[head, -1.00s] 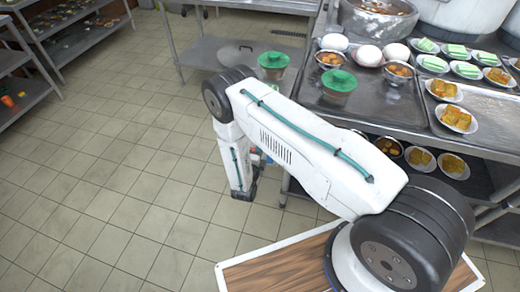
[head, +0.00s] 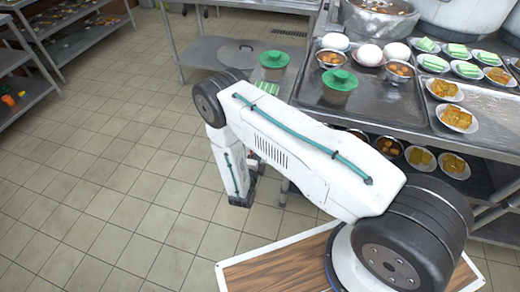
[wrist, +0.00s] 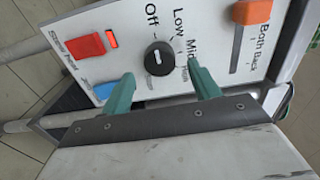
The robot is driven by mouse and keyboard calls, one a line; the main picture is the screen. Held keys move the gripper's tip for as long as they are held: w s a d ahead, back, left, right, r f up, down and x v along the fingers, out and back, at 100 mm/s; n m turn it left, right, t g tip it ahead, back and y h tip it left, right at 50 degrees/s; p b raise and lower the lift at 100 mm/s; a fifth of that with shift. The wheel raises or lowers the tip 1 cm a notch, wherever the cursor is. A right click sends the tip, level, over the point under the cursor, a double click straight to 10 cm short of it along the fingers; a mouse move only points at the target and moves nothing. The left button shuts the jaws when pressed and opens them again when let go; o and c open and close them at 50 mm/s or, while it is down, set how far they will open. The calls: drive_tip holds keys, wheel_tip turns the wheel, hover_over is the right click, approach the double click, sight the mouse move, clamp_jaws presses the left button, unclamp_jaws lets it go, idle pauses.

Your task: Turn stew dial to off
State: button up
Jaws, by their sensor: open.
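In the wrist view, a black round dial (wrist: 160,58) with a short pale mark sits on a white control panel (wrist: 135,28). Labels Off, Low and Mid and a partly covered one run around it. The mark stands roughly upright in the picture; I cannot tell its exact setting. My gripper (wrist: 160,72) is open, its teal fingers to the left and right of the dial's lower side, with a gap to the dial on both sides. I cannot tell how far the fingertips are from the panel. In the head view the fingers are not clearly visible.
A red switch (wrist: 84,47) with a lit red lamp, a blue switch (wrist: 105,91) and an orange slider knob (wrist: 251,12) share the panel. In the head view, a steel counter (head: 390,105) with bowls and plates stands right of my arm; tiled floor (head: 100,190) lies open left.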

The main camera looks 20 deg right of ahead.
drive_tip(key=v, duration=0.5)
idle(0.5)
